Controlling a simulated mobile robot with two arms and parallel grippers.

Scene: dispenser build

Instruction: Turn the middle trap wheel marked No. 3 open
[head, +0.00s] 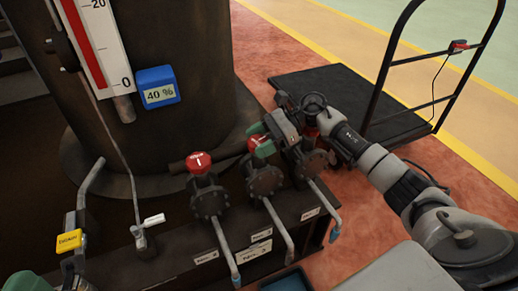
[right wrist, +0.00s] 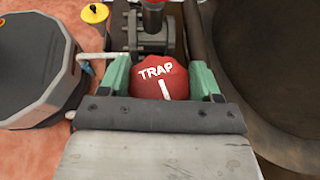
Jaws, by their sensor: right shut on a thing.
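The middle trap wheel (head: 262,147) is red and sits on top of the middle of three dark valves in the head view. In the right wrist view the wheel (right wrist: 160,80) reads "TRAP" and has a white line pointing toward the bottom of the picture. My right gripper (head: 262,141) has its green fingers on either side of this wheel and is shut on it; the right wrist view also shows the gripper (right wrist: 162,82). Part of the wheel is hidden by the gripper in the head view.
Another red wheel (head: 199,162) stands to the left, on its own valve. Bent outlet pipes hang over the front of the dark plinth (head: 170,262). A big dark tank (head: 180,50) rises behind. A black cart (head: 330,93) stands at the back right. A blue bin (head: 287,282) is below.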

